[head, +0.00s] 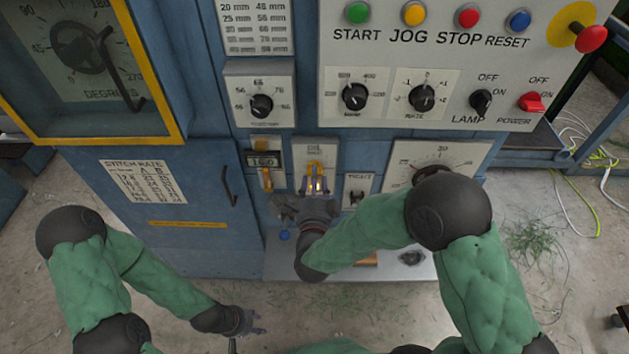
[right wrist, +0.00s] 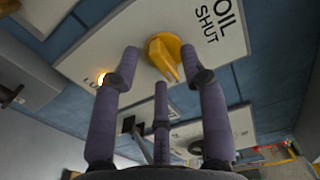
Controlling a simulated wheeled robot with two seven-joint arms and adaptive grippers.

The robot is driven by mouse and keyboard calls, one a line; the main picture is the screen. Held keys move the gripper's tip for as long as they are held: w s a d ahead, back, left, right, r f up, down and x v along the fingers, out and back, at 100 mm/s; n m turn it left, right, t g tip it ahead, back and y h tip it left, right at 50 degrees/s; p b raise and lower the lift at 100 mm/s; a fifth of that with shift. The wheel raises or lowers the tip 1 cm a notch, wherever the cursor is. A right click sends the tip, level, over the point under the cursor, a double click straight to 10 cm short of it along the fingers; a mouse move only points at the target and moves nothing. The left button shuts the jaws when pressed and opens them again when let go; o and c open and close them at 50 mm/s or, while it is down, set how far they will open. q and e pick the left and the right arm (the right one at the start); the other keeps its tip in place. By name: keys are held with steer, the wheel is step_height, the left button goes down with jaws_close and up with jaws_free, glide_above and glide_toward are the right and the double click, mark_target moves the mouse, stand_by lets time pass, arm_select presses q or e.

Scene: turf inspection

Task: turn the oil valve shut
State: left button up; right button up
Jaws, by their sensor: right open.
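The oil valve is a yellow knob with a handle, on a pale plate marked OIL SHUT. In the right wrist view the valve (right wrist: 163,50) lies between and beyond the fingertips of my right gripper (right wrist: 161,66). That gripper is open, and I see no clear grip on the handle. In the head view the valve (head: 314,167) is on the lower cabinet front, with my right gripper (head: 317,190) just below it, partly covering its plate. My left gripper (head: 248,324) hangs low over the floor, away from the cabinet; its opening is unclear.
Knobs and coloured buttons fill the panel above. A lit lamp (right wrist: 101,78) shows beside the valve.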

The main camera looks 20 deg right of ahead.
steer(key=shift+w, duration=0.15)
jaws_close()
steer(key=shift+n, duration=0.3)
steer(key=n+p, duration=0.1)
steer(key=n, duration=0.7)
steer(key=n+p, duration=0.1)
steer(key=n, duration=0.8)
steer(key=shift+d+r, duration=0.15)
steer(key=shift+d, duration=0.05)
steer(key=shift+n, duration=0.3)
